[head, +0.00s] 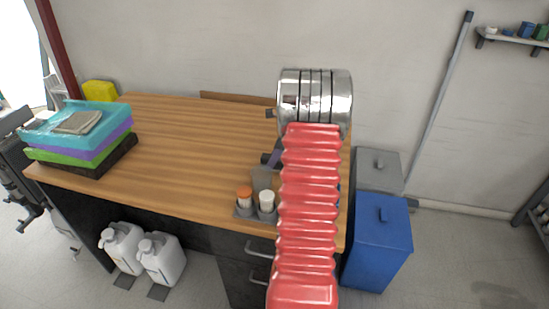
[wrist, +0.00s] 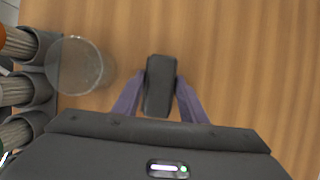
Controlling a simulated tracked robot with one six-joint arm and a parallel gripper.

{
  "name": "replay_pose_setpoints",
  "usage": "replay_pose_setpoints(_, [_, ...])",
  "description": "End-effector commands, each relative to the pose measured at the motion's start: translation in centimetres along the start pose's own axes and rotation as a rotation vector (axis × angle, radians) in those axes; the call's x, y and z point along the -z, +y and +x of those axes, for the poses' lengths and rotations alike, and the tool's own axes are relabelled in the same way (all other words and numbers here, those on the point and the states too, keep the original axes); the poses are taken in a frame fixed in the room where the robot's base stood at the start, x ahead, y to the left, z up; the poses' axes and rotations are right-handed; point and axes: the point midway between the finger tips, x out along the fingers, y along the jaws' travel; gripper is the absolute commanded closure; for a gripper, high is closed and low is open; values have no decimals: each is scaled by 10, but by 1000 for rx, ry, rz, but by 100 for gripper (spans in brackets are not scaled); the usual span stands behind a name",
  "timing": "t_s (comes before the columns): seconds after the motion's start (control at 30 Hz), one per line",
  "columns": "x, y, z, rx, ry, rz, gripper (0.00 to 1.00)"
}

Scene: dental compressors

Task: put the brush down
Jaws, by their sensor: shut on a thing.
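In the wrist view, the brush (wrist: 160,86) shows as a dark block between the two purple fingers of my gripper (wrist: 161,90). My gripper is shut on it, over the wooden bench top (wrist: 250,60). I cannot tell whether the brush touches the wood. Most of my gripper and the brush is hidden there by my arm.
A clear glass (wrist: 80,66) stands left of my gripper. Beside it is a grey holder (wrist: 45,93) with several cups, also in the head view (head: 243,213). Stacked coloured trays (head: 80,150) lie at the bench's left end. The bench middle is clear.

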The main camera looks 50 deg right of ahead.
Motion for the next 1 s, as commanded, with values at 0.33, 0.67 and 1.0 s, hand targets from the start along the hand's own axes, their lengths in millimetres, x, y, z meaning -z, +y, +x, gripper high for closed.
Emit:
replay_pose_setpoints(0.33, [1,0,1,0,0,0,57])
replay_pose_setpoints(0.67, [1,0,1,0,0,1,43])
replay_pose_setpoints(1.0, [0,0,-13,1,0,0,43])
